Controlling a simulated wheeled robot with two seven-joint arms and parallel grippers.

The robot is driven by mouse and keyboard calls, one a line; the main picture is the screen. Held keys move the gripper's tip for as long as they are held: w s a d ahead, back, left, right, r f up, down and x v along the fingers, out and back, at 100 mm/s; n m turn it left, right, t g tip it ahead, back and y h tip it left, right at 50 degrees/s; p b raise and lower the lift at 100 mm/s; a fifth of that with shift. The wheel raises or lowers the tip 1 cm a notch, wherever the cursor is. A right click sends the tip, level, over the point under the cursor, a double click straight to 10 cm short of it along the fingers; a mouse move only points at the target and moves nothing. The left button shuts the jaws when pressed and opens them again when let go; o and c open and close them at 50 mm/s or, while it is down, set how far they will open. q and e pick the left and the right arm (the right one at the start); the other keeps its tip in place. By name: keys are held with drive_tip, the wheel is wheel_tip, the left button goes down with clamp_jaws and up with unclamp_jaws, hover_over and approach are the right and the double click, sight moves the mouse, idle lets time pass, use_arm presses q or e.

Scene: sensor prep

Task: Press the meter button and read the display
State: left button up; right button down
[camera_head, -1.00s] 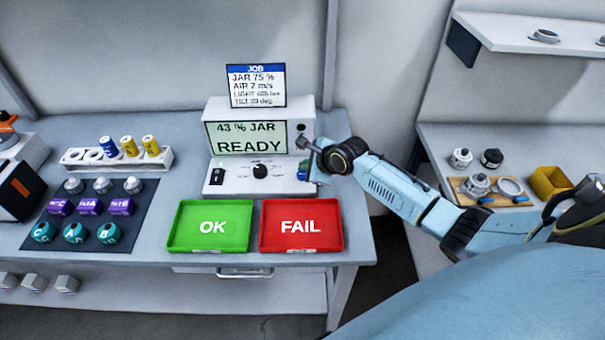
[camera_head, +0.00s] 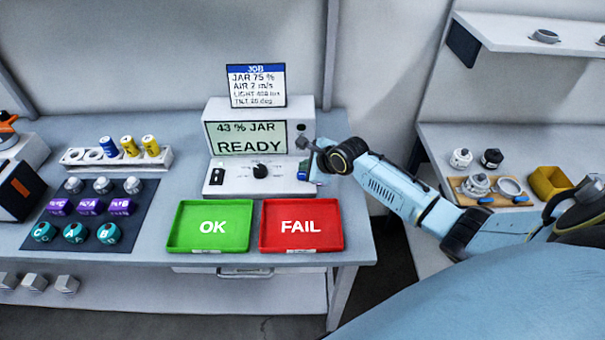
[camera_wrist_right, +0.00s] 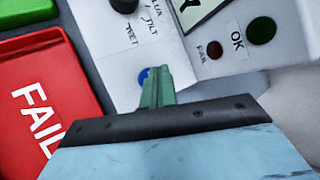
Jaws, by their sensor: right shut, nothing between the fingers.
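The meter (camera_head: 235,178) is a white box on the bench. Its display (camera_head: 246,138) reads "43 % JAR" and "READY". A dark knob (camera_head: 260,171) and a black switch (camera_head: 217,177) are on its lower panel. A blue button (camera_wrist_right: 143,77) shows at the fingertips in the right wrist view, partly hidden by them. My right gripper (camera_wrist_right: 155,73) is shut and empty, with green fingers at the button. I cannot tell whether they touch it or whether it is pressed. In the head view the right gripper (camera_head: 304,168) is at the meter's right end. My left gripper is not in view.
A green OK tray (camera_head: 180,228) and a red FAIL tray (camera_head: 330,228) lie before the meter. A job card (camera_head: 256,85) stands above it. A rack (camera_head: 72,164) of cells and a dark mat (camera_head: 36,231) with several parts are at left. A side shelf (camera_head: 440,137) is at right.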

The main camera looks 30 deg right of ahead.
drive_tip(key=shift+f, duration=0.1)
drive_tip(key=shift+f, duration=0.3)
drive_tip(key=shift+f, duration=0.55)
idle(1.0)
drive_tip(key=shift+r, duration=0.15)
drive_tip(key=shift+r+p, duration=0.75)
drive_tip(key=shift+p, duration=0.55)
wheel_tip(320, 180, up, 5)
drive_tip(key=p, duration=0.6)
drive_tip(key=shift+r, duration=0.1)
